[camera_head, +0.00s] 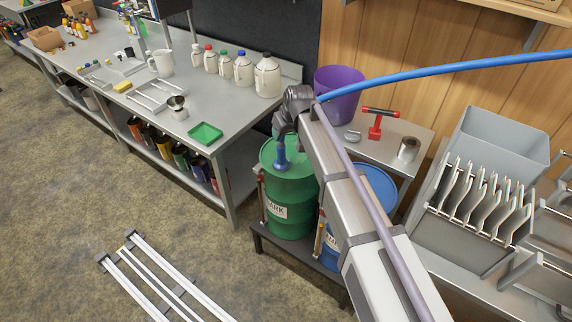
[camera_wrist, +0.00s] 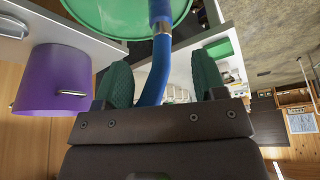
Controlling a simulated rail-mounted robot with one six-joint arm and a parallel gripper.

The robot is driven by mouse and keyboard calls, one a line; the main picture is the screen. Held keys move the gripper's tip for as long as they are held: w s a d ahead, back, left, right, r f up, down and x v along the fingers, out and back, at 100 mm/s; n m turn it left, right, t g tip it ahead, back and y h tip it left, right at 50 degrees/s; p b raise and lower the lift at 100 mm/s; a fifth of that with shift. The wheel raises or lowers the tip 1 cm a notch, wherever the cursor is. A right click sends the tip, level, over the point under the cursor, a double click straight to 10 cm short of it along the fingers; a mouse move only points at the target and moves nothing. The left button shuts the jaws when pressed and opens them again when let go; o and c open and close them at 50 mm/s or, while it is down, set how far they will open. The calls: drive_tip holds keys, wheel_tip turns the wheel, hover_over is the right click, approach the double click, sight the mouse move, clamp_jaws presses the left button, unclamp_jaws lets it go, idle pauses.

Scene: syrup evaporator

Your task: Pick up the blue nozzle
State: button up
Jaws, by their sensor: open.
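The blue nozzle (camera_head: 281,152) hangs upright just above the lid of the green barrel (camera_head: 290,185). In the wrist view the nozzle (camera_wrist: 161,10) shows above a metal collar, with blue hose (camera_wrist: 155,75) running from it between my fingers. My gripper (camera_head: 284,128) is at the top of the nozzle in the head view and partly hidden by my arm. In the wrist view my gripper (camera_wrist: 161,66) is open, with one green finger on each side of the blue piece. I cannot tell whether either finger touches it.
A blue barrel (camera_head: 376,190) stands right of the green one. A purple bucket (camera_head: 338,88) and a red-handled tool (camera_head: 376,124) are on the side table behind. A steel bench (camera_head: 130,95) with bottles and a green tray (camera_head: 205,133) is at left. A blue hose (camera_head: 450,67) crosses the upper right.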

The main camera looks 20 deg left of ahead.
sight(282, 145)
drive_tip(key=b+x, duration=1)
drive_tip(key=x, duration=0.1)
drive_tip(key=shift+s+d+f, duration=0.15)
drive_tip(key=shift+s+f, duration=0.1)
drive_tip(key=shift+r, duration=0.3)
clamp_jaws()
